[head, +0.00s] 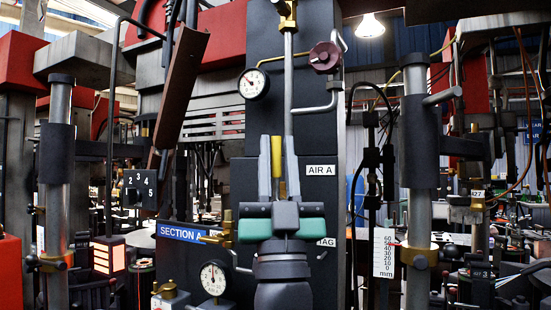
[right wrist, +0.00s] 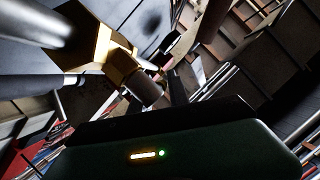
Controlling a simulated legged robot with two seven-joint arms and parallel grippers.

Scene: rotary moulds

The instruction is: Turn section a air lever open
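The AIR A label (head: 320,170) is on the dark panel in the middle of the head view. A yellow lever handle (head: 278,182) shows just left of it, below a vertical grey pipe. My right gripper (head: 278,142) points up in front of the panel, its two grey fingers apart, one on each side of the yellow handle in the picture. I cannot tell whether they touch it. The gripper body hides the lower part of the lever. In the right wrist view, a brass fitting (right wrist: 98,45) is close by, at the upper left. My left gripper is not in view.
A round gauge (head: 254,84) and a dark red handwheel (head: 325,57) sit above. The blue SECTION A sign (head: 181,233), a brass valve (head: 217,239) and a lower gauge (head: 213,278) are at the lower left. Vertical columns stand on both sides.

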